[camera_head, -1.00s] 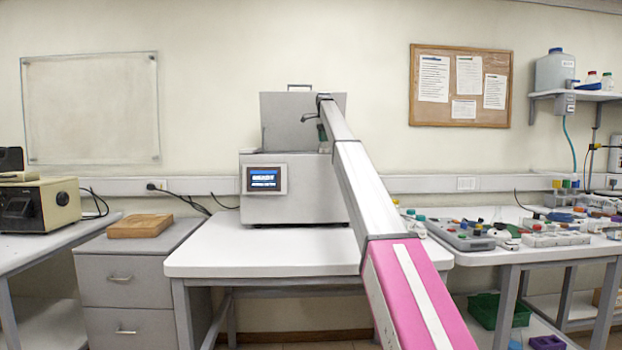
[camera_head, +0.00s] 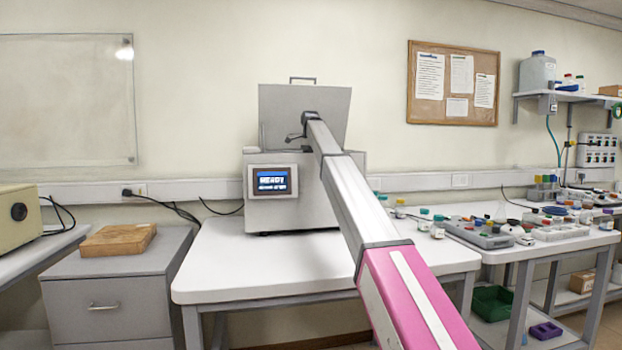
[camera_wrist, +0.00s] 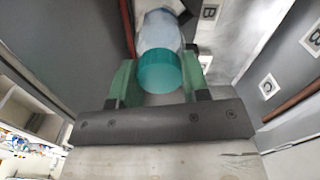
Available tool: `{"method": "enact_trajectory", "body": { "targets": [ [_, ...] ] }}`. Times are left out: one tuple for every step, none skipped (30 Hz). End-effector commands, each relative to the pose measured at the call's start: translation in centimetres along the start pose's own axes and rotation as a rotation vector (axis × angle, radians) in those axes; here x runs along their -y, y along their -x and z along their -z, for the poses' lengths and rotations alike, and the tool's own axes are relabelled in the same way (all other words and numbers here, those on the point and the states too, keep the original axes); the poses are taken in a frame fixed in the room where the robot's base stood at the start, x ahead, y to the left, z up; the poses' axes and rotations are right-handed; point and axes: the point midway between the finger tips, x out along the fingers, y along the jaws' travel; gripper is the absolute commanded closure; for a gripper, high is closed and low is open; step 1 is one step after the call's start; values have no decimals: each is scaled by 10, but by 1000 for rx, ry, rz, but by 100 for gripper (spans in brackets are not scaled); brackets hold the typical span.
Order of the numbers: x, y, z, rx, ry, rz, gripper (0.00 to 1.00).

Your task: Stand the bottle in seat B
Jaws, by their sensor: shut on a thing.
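In the wrist view, my gripper (camera_wrist: 158,82) is shut on the bottle (camera_wrist: 160,36), with green fingers on either side of its teal cap (camera_wrist: 159,71). The bottle has a pale, whitish-blue body. A white label marked B (camera_wrist: 209,13) is on the grey surface just right of the bottle. A second B label (camera_wrist: 313,40) is at the right edge. The seat itself cannot be made out. In the head view, my arm reaches to the grey machine (camera_head: 300,206), its end in front of the raised lid (camera_head: 335,103). The bottle is not visible there.
The machine stands on a white table (camera_head: 225,273) and its screen (camera_head: 269,181) reads READY. Grey walls and reddish-brown strips (camera_wrist: 293,103) surround the gripper closely. A cluttered bench (camera_head: 560,245) is at right, and a cabinet with a wooden block (camera_head: 119,241) at left.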

Motion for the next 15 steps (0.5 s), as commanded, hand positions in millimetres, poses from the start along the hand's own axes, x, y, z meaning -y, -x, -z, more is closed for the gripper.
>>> {"method": "enact_trajectory", "body": {
  "targets": [
    [-1, -11, 0, 0, 0, -1, 100],
    [-1, -15, 0, 0, 0, -1, 100],
    [-1, -19, 0, 0, 0, -1, 100],
    [-1, -21, 0, 0, 0, -1, 100],
    [-1, -23, 0, 0, 0, -1, 100],
    [-1, -26, 0, 0, 0, -1, 100],
    [-1, -28, 0, 0, 0, -1, 100],
    [-1, -31, 0, 0, 0, -1, 100],
    [-1, -36, 0, 0, 0, 0, 100],
    [-1, -40, 0, 0, 0, 0, 100],
    [-1, -44, 0, 0, 0, 0, 100],
    [-1, -50, 0, 0, 0, 0, 100],
    [-1, -54, 0, 0, -1, -1, 100],
    [-1, -57, 0, 0, -1, -1, 100],
    [0, -59, 0, 0, -1, -1, 100]
  ]
}}
